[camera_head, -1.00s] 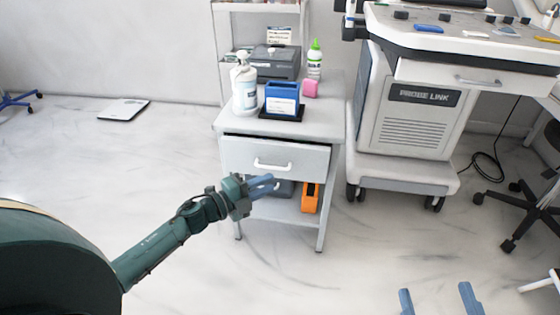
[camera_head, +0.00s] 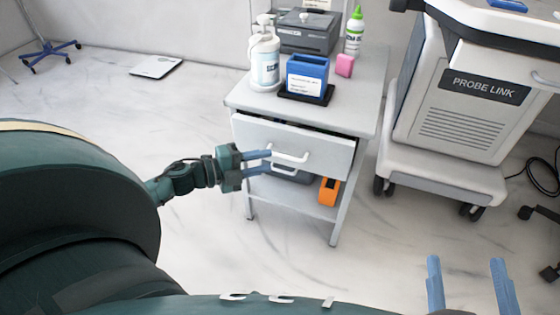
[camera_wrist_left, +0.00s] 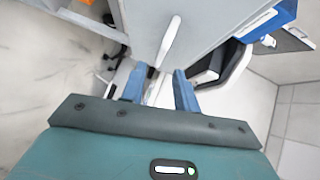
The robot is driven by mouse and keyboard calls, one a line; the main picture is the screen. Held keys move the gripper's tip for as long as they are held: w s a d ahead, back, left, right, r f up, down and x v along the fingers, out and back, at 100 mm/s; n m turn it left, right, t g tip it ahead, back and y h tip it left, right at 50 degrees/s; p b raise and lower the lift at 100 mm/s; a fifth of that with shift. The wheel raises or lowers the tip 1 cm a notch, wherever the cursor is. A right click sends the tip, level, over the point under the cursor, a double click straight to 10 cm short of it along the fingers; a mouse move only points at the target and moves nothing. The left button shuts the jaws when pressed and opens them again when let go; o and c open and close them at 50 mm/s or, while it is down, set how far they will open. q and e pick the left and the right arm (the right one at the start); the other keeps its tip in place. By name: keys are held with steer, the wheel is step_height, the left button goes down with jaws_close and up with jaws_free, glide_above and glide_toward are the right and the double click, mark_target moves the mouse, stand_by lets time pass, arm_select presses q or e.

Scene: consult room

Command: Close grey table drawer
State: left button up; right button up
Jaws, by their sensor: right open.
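The grey table (camera_head: 362,112) stands in the middle of the head view. Its drawer (camera_head: 325,150) is partly open, with a dark gap below the tabletop. The white bar handle (camera_head: 290,156) is on the drawer front. My left gripper (camera_head: 269,160) is open at the left part of the handle. In the left wrist view the handle (camera_wrist_left: 170,40) runs toward the space between the spread blue fingers (camera_wrist_left: 158,75); contact is unclear. My right gripper (camera_head: 464,260) is open and empty at the lower right of the head view, away from the table.
On the table are a pump bottle (camera_head: 264,62), a blue box (camera_head: 307,75), a pink block (camera_head: 345,65), a green-capped bottle (camera_head: 354,32) and a grey device (camera_head: 308,33). An orange item (camera_head: 329,191) is on the lower shelf. A probe cart (camera_head: 465,120) stands right.

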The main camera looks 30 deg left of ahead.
mark_target(283, 157)
arm_select(q)
steer(key=shift+b+x, duration=0.5)
steer(key=shift+x, duration=2.2)
steer(key=shift+c, duration=0.4)
jaws_close()
